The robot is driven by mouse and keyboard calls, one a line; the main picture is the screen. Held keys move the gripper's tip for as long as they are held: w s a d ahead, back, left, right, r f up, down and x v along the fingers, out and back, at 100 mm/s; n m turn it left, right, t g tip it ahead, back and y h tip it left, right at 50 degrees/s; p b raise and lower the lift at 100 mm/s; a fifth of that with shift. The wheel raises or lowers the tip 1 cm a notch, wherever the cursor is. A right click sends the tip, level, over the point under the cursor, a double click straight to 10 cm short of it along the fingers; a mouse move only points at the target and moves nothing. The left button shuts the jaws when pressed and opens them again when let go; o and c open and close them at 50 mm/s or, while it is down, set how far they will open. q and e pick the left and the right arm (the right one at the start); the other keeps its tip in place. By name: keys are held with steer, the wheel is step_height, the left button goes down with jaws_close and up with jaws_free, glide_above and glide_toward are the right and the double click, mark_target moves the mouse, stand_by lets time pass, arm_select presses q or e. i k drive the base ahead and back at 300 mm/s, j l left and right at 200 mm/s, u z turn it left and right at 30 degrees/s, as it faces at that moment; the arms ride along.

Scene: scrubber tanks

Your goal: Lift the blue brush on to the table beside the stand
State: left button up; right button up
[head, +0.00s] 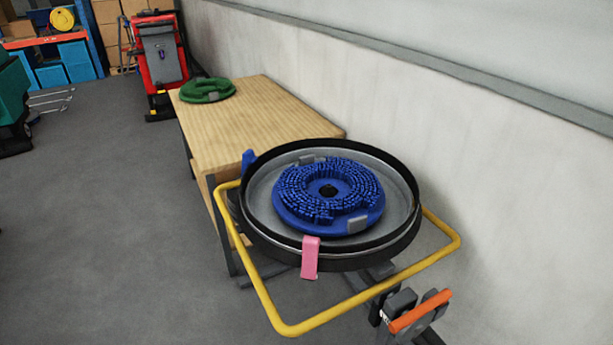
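The blue brush (293,208) is a round ring with a dark centre hole and short bristles facing up. It lies in the shallow grey round tray (262,210) with a black rim, on top of the stand. Neither of my grippers shows in the head view.
A yellow rail (352,309) loops around the stand's front, with a pink tab (310,258) on the rim. An orange-topped lever (420,312) is at lower right. A green disc (207,90) lies on the table's far end.

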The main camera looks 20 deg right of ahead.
mark_target(232, 126)
steer(key=z, duration=0.6)
steer(key=i+j+z, duration=0.15)
steer(key=j+z, duration=0.25)
steer(key=i+j+z, duration=0.1)
steer(key=j+z, duration=0.15)
steer(key=z, duration=0.15)
steer(key=j+z, duration=1.25)
steer(key=k+l, duration=0.05)
steer(key=l, duration=0.1)
